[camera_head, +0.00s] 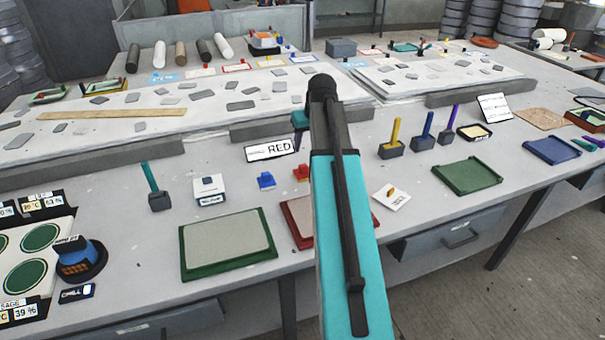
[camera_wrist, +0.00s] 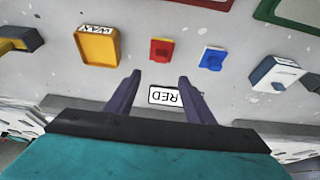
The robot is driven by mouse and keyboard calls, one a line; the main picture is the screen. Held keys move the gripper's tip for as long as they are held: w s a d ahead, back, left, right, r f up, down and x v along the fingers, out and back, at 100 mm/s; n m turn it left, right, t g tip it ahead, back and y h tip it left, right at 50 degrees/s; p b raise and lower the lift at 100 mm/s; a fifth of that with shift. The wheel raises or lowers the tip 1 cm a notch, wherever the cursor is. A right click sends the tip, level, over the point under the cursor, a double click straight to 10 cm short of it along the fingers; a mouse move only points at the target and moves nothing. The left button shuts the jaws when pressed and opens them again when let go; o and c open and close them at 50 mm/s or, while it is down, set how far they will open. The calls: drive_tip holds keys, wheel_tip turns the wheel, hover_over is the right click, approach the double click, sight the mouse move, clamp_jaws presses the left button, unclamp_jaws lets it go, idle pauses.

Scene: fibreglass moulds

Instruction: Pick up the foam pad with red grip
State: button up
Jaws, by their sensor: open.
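A small red piece with a yellowish patch (camera_wrist: 161,49) lies on the table in the wrist view, and it looks like the foam pad with red grip. In the head view its red part (camera_head: 300,172) shows just left of my arm, which partly hides that area. A similar blue piece (camera_wrist: 212,58) lies beside it, also in the head view (camera_head: 266,181). My gripper (camera_wrist: 160,78) is open and empty, its two dark fingers apart. In the wrist picture the red piece appears just beyond the fingertips, in line with the gap. My gripper cannot be made out in the head view.
A white RED sign (camera_head: 271,149) stands behind the pieces. A yellow WAX container (camera_wrist: 98,45) and a white-and-blue box (camera_head: 209,188) stand to either side. A green-framed board (camera_head: 228,243) and a partly hidden red-framed board (camera_head: 297,222) lie in front.

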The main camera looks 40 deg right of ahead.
drive_tip(key=shift+f, duration=0.1)
idle(0.3)
drive_tip(key=p, duration=0.2)
approach(303, 165)
drive_tip(key=shift+w+x, duration=0.15)
drive_tip(key=shift+x, duration=1.1)
drive_tip(key=shift+w+x, duration=0.15)
drive_tip(key=shift+x, duration=1.05)
drive_tip(key=shift+d, duration=0.1)
drive_tip(key=shift+f, duration=0.1)
drive_tip(key=shift+p+x, duration=0.8)
drive_tip(key=shift+x, duration=1.65)
drive_tip(key=shift+s+f, duration=0.1)
drive_tip(key=shift+s, duration=0.05)
